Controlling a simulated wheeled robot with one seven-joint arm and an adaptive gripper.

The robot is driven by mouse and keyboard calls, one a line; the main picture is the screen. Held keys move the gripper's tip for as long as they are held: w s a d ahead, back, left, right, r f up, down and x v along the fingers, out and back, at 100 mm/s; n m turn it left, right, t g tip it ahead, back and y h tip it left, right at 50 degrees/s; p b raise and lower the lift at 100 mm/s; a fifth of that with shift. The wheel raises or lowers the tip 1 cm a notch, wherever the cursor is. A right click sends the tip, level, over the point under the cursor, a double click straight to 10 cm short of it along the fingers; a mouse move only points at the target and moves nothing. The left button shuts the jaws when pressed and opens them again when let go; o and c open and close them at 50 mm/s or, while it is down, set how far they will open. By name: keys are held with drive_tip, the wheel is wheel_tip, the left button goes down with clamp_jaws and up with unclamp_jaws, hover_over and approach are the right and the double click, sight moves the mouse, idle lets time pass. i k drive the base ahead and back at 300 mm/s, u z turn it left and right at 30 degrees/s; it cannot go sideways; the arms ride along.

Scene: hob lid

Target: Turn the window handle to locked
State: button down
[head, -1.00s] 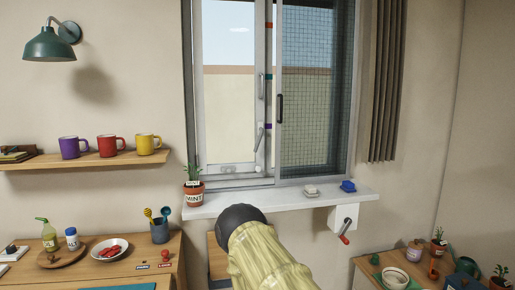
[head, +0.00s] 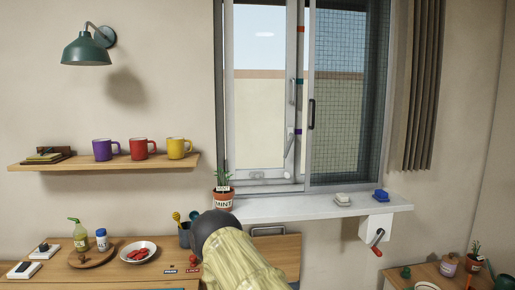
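The window (head: 262,110) fills the upper middle of the head view. A pale lever handle (head: 289,147) sits low on its middle upright and looks tilted, its top leaning right. An upright pale pull (head: 292,91) is above it, and a dark upright pull (head: 311,114) is on the right, screened sash. Red (head: 300,29), teal (head: 299,81) and purple (head: 298,131) marks show along the upright. My arm, in a yellowish sleeve (head: 238,262) with a dark rounded end, rises from the bottom, below the sill. My gripper's fingers are not visible.
The white sill (head: 290,209) holds a mint pot (head: 223,198) at left and a white dish (head: 342,199) and blue dish (head: 381,195) at right. A red-handled crank box (head: 376,228) hangs below it. A mug shelf (head: 110,161) is at left. Wall beside the window is clear.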

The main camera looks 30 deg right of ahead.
sight(292, 136)
drive_tip(key=z, duration=0.2)
drive_tip(key=i, duration=0.6)
drive_tip(key=z, duration=0.5)
